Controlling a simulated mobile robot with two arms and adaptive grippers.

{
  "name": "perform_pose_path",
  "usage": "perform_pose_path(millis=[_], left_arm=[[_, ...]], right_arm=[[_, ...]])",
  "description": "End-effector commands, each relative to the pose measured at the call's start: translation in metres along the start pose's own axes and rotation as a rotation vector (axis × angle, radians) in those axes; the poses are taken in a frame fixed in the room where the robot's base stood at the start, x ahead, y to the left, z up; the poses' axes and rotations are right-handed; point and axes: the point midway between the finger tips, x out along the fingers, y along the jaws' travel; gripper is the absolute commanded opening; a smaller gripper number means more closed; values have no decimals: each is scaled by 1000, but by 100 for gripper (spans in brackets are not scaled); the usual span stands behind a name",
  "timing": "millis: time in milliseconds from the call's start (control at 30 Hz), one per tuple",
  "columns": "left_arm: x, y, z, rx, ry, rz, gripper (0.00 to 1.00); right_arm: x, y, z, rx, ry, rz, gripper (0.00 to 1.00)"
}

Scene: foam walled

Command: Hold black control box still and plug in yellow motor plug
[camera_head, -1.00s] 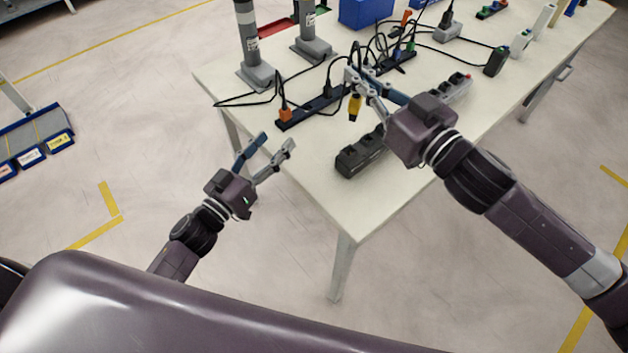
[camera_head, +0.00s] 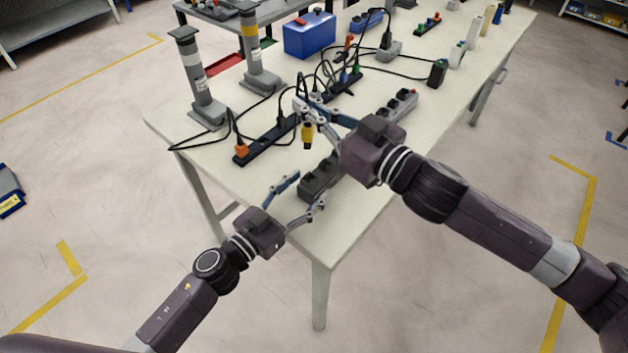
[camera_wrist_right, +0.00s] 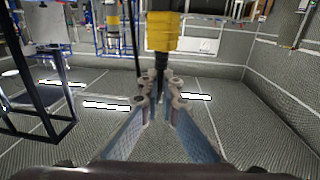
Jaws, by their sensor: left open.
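The dark control box (camera_head: 316,187) lies on the near end of the white table in the head view. My right gripper hides its far part. My left gripper (camera_head: 307,190) is open at the box's near end, one finger to each side; I cannot tell if they touch it. The yellow motor plug (camera_head: 307,133) hangs beneath the fingertips of my right gripper (camera_head: 306,112), above the table. In the right wrist view the plug (camera_wrist_right: 162,42) shows with its dark end between the nearly closed fingertips (camera_wrist_right: 160,82).
A black power strip (camera_head: 265,145) with an orange plug (camera_head: 240,151) and loose black cables lies left of the control box. The table's near corner is bare.

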Motion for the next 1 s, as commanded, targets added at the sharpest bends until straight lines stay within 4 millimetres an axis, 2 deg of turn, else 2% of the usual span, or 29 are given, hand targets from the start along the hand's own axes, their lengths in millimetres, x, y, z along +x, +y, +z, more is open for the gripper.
perform_pose_path(millis=[100, 233, 600, 1000], left_arm=[[18, 0, -1, 0, 2, 0, 56], [28, 0, 0, -1, 1, -1, 56], [32, 0, 0, -1, 0, -1, 56], [32, 0, 0, -1, 0, -1, 12]], right_arm=[[0, 0, 0, 0, 0, 0, 0], [0, 0, 0, 0, 0, 0, 0], [0, 0, 0, 0, 0, 0, 0], [0, 0, 0, 0, 0, 0, 0]])
